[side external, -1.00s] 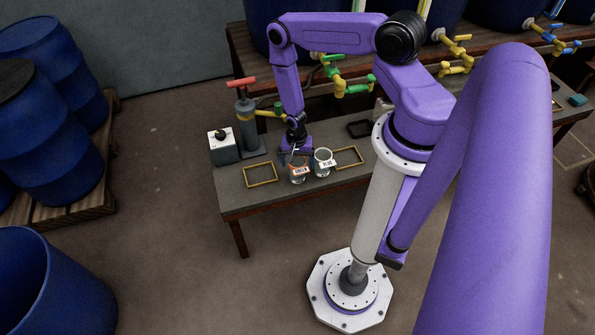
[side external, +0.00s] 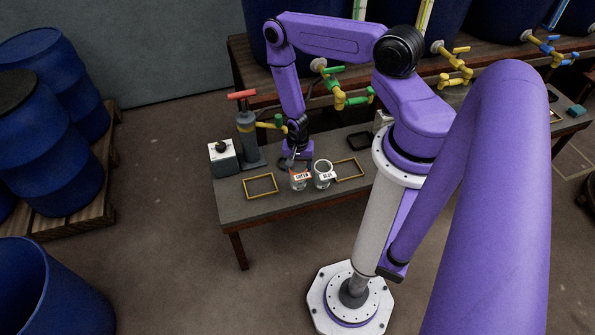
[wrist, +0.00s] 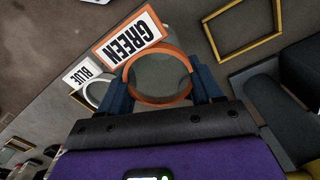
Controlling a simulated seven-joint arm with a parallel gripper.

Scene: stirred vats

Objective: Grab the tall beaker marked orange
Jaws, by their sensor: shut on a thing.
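The beaker marked orange (wrist: 129,40) is clear glass with an orange rim and an orange-bordered label that reads GREEN. It stands on the bench and also shows in the side view (side external: 300,183). My gripper (wrist: 160,91) is shut on it, with one blue finger against each side near the rim. In the side view my gripper (side external: 297,163) reaches down behind the beaker, and the fingers are mostly hidden. A second beaker (side external: 323,175), with a white rim and a white label reading BLUE, stands close to its right and shows in the wrist view (wrist: 82,73).
Yellow frames lie flat on the bench (side external: 228,213), one to the left (side external: 260,176) and one to the right (side external: 348,161). A grey pump with a red handle (side external: 247,135) and a grey box (side external: 222,161) stand at the left. Taps (side external: 345,97) hang behind.

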